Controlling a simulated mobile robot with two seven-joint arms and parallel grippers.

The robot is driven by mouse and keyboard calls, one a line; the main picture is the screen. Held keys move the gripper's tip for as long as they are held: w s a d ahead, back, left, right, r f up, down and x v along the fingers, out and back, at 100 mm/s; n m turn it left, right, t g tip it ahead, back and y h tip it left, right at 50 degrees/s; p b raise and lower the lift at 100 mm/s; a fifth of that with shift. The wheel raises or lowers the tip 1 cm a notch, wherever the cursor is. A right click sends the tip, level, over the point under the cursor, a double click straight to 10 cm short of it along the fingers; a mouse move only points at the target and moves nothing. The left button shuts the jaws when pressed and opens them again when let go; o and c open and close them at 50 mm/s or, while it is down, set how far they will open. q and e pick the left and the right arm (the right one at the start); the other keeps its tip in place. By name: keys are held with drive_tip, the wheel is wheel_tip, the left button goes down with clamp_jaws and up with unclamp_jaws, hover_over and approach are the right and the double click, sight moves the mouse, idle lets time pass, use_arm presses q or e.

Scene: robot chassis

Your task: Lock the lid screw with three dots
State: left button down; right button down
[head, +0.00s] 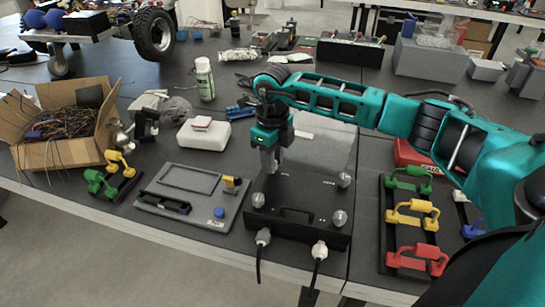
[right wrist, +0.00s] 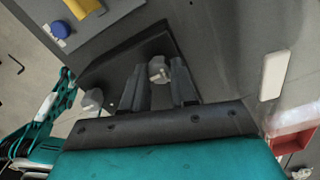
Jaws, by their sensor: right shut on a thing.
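The black box (head: 300,227) stands at the front of the table, with silvery lid screws at its corners. Three screws show clearly in the head view: front left (head: 258,200), front right (head: 340,218) and back right (head: 344,180). My right gripper (head: 270,160) points down over the back left corner and hides the screw there. In the right wrist view its fingers (right wrist: 160,88) are shut on a lid screw (right wrist: 160,70). Another screw (right wrist: 92,100) shows left of the fingers. The dot marks are too small to count. My left gripper is not in view.
A grey panel (head: 190,178) with a blue knob (head: 219,212) lies left of the box. Two plugged cables hang from the box front. Coloured handles (head: 410,215) stand at the right. A cardboard box of wires (head: 62,150) and a white case (head: 203,134) are farther left.

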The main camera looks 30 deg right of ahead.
drive_tip(key=c, duration=0.9)
unclamp_jaws()
drive_tip(key=shift+r, duration=0.15)
wheel_tip(320, 180, up, 13)
drive_tip(key=shift+f, duration=0.15)
